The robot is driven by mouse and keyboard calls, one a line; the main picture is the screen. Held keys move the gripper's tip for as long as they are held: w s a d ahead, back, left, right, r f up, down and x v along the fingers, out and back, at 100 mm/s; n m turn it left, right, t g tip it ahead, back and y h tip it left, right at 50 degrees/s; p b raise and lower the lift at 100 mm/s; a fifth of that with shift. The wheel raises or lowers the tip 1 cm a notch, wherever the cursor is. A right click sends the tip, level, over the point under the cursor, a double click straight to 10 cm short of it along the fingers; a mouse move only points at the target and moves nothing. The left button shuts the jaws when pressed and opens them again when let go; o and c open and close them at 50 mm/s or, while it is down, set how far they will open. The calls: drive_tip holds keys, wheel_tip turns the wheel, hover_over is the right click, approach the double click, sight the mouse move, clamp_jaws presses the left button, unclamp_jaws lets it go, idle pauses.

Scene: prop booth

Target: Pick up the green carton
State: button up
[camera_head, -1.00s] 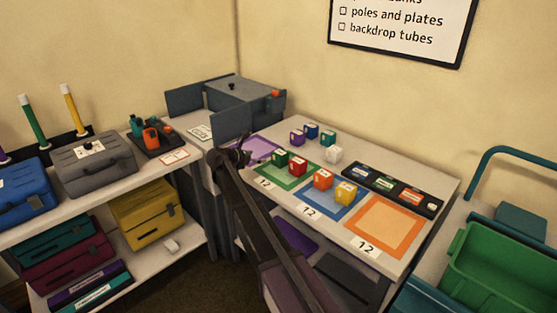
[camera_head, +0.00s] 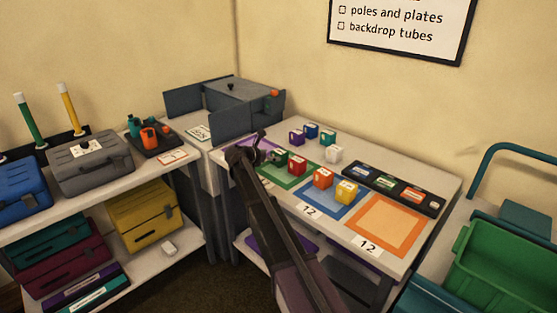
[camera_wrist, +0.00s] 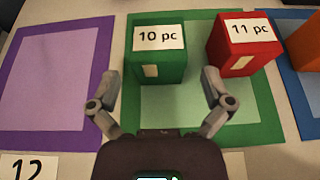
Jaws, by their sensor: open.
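The green carton (camera_wrist: 157,72), with a white "10 pc" label, stands upright on the green-bordered mat (camera_wrist: 190,140) in the wrist view. My gripper (camera_wrist: 164,82) is open, with one finger to the left of the carton and one to its right. The fingers look apart from the carton, with its near face between and just ahead of them. In the head view the green carton (camera_head: 281,158) shows just right of my gripper (camera_head: 262,150), partly hidden by it.
A red carton (camera_wrist: 243,45) labelled "11 pc" stands close to the right of my right finger. A purple mat (camera_wrist: 60,85) at left is bare. Orange (camera_head: 323,178) and yellow (camera_head: 346,192) cartons stand on the blue mat. Several cartons stand behind. The orange mat (camera_head: 388,225) is empty.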

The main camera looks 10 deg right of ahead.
sight(275, 155)
drive_tip(key=shift+b+x, duration=1)
drive_tip(key=shift+x, duration=1.6)
drive_tip(key=shift+a, duration=0.1)
drive_tip(key=c, duration=1.1)
